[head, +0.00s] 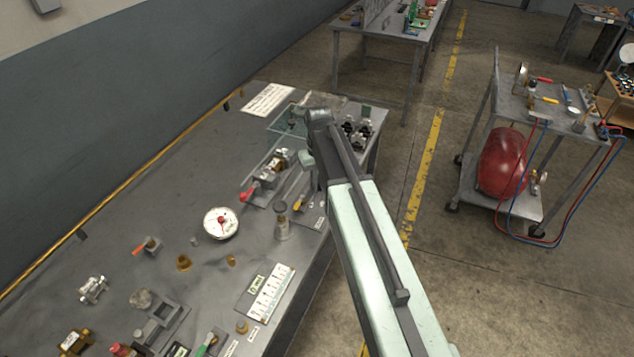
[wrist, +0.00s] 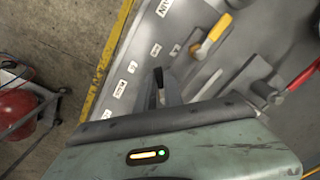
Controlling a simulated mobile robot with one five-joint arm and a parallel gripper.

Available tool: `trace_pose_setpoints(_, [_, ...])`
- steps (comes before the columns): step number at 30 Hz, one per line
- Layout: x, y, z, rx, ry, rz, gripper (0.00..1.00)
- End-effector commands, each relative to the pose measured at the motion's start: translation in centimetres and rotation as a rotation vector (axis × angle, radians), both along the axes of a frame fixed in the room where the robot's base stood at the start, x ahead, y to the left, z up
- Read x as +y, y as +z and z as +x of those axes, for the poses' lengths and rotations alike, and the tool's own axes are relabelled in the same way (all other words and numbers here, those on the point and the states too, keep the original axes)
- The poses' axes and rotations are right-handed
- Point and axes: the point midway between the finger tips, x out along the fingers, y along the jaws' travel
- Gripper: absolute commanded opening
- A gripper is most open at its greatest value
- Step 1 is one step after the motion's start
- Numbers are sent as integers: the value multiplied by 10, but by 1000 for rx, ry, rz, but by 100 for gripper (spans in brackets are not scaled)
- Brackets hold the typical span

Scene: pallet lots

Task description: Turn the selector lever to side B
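A yellow-handled lever (wrist: 212,35) is on a grey plate in the upper part of the wrist view. It also shows in the head view (head: 299,203), left of my arm. It may be the selector lever; I cannot tell for sure. Small white labels (wrist: 132,66) lie beside it, too small to read. My gripper (wrist: 165,88) shows as narrow dark fingers below the lever in the wrist view, apart from it. Nothing shows between them, and their gap is unclear. In the head view my arm hides the fingers.
A red-handled valve (head: 252,189) stands left of the yellow lever. A round gauge (head: 221,223) and several small fittings lie on the grey bench (head: 130,225). A cart (head: 550,110) with a red tank (head: 503,162) stands to the right across open floor.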

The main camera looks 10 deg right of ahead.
Motion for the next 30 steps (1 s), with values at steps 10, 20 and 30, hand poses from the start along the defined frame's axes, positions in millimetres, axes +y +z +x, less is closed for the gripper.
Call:
trace_pose_setpoints(10, [-2,0,1,0,60,0,0])
trace_pose_setpoints(20, [-11,0,4,0,301,0,0])
trace_pose_setpoints(30, [-20,0,11,0,580,0,0])
